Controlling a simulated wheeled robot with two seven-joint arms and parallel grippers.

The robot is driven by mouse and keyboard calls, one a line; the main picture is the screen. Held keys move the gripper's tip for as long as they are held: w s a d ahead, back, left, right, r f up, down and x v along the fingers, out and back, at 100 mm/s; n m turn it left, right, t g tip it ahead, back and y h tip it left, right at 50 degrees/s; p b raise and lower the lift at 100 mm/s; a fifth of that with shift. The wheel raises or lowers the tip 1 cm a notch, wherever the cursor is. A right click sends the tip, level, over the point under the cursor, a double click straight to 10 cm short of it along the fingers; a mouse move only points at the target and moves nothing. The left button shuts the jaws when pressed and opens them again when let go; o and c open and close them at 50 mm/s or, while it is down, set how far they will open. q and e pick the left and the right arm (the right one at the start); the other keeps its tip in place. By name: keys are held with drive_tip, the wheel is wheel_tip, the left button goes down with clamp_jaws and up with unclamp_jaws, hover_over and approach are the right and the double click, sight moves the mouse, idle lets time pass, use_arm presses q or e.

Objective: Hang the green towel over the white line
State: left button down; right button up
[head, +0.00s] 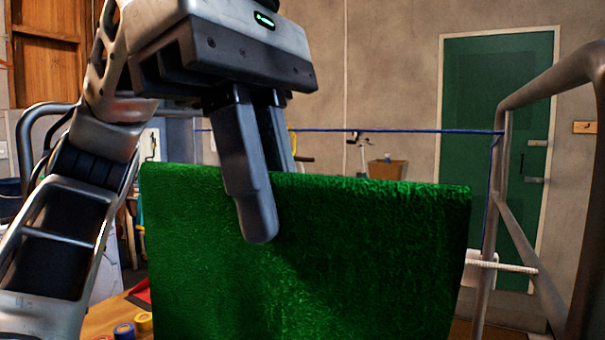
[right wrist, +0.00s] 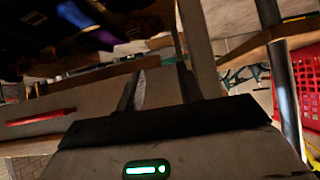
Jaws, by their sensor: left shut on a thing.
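The green towel (head: 360,250) hangs upright and spread wide in the head view, with its top edge roughly level. My left gripper (head: 262,200) comes down from above and is shut on that top edge, left of its middle. A short piece of the white line (head: 503,266) shows right of the towel, at a metal post; the towel hides the rest. My right gripper (right wrist: 158,80) shows in the right wrist view with its fingers apart and nothing seen between them.
A blue line (head: 430,131) runs across behind and above the towel to the grey metal frame (head: 486,230) at the right. Rolls of tape (head: 143,322) lie on a wooden surface at lower left. A red crate (right wrist: 298,85) is right of my right gripper.

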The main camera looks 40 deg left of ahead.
use_arm(q)
drive_tip(key=shift+s, duration=0.25)
use_arm(e)
drive_tip(key=shift+s+a, duration=0.1)
drive_tip(key=shift+s, duration=0.3)
